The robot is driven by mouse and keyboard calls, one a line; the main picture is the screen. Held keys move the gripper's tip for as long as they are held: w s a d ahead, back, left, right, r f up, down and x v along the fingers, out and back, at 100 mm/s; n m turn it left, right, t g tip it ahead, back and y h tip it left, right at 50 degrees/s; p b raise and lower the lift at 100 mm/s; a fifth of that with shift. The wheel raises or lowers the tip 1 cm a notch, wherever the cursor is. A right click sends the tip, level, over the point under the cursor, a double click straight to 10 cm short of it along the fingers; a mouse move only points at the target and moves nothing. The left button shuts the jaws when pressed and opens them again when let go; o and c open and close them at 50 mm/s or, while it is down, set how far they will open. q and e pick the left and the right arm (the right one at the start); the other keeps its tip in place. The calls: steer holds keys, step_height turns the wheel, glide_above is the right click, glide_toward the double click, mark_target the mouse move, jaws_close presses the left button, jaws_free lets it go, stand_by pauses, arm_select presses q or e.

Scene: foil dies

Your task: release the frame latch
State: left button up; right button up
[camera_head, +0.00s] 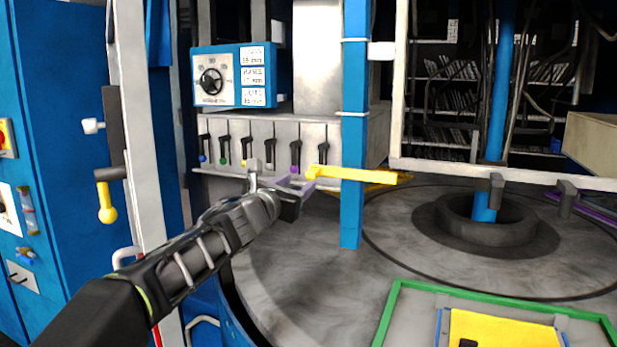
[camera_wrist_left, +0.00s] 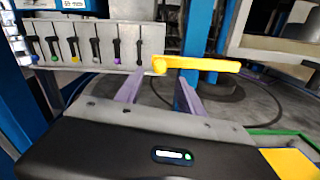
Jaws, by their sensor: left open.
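A yellow lever (camera_head: 350,174), which looks like the frame latch, lies level across the blue post, near the lower left corner of the white frame (camera_head: 450,167). In the left wrist view the lever (camera_wrist_left: 205,64) runs rightward from a rounded knob end. My left gripper (camera_head: 297,183) is open, its purple fingers pointing at the knob end. In the left wrist view the fingers of my left gripper (camera_wrist_left: 160,92) stand apart with the knob end just above and between them. I cannot tell whether they touch it. My right gripper is not in view.
A blue control box (camera_head: 228,77) with a dial hangs above a panel of several small levers (camera_head: 265,140). A second yellow handle (camera_head: 105,203) hangs on the left. A green-edged tray (camera_head: 410,310) is at the front right, on the round grey table (camera_head: 300,260).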

mark_target(310, 176)
arm_select(q)
steer(key=p+x, duration=0.2)
steer(key=x, duration=0.1)
steer(key=p+x, duration=0.3)
steer(key=x, duration=0.1)
steer(key=shift+s+r, duration=0.1)
steer(key=shift+r, duration=0.1)
steer(key=shift+w+d+f+p, duration=0.15)
steer(key=shift+w+p, duration=0.25)
steer(key=shift+p, duration=0.05)
jaws_close()
stand_by(0.9)
